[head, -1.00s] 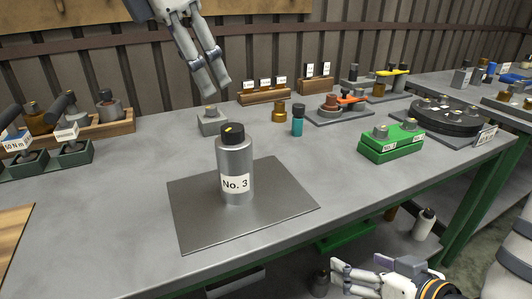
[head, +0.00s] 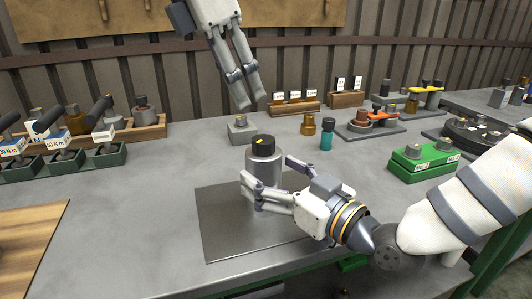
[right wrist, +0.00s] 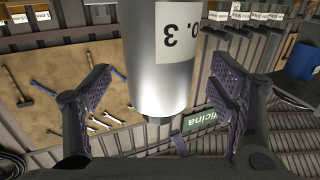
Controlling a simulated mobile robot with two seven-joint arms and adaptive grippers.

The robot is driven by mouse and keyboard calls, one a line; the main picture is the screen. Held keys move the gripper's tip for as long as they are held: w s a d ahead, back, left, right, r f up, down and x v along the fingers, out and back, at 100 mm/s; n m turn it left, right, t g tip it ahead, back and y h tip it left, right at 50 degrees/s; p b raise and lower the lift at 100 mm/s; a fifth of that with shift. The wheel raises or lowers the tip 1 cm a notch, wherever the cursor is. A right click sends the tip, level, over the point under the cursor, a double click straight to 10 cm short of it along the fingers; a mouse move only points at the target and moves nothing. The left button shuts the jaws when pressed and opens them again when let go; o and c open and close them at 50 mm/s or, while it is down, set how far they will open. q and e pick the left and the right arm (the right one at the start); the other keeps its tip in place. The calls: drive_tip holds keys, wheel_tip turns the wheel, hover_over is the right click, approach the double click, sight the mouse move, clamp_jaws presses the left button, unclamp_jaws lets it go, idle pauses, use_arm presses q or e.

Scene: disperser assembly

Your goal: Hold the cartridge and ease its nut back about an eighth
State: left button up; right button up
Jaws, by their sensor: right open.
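The cartridge (head: 264,165) is a silver cylinder with a black nut (head: 262,141) on top. The nut carries a yellow mark. The cartridge stands upright on a dark square plate (head: 225,238). My right gripper (head: 267,177) is at its side, fingers spread on both sides of the body below the nut. In the right wrist view the cartridge (right wrist: 158,75) is between the open pads with a gap at each side; part of its "No. 3" label shows upside down. My left gripper (head: 248,98) hangs above and behind the cartridge, fingertips close together; its opening is unclear.
A small grey block (head: 241,131) stands behind the cartridge, with a brass piece (head: 308,124) and a teal bottle (head: 327,134) to its right. A green box (head: 420,165) is further right. Torque tools (head: 105,140) stand at left. Bare table lies left of the plate.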

drive_tip(key=shift+x, duration=1.4)
drive_tip(key=shift+c, duration=0.6)
clamp_jaws()
drive_tip(key=c, duration=0.8)
unclamp_jaws()
drive_tip(key=c, duration=0.8)
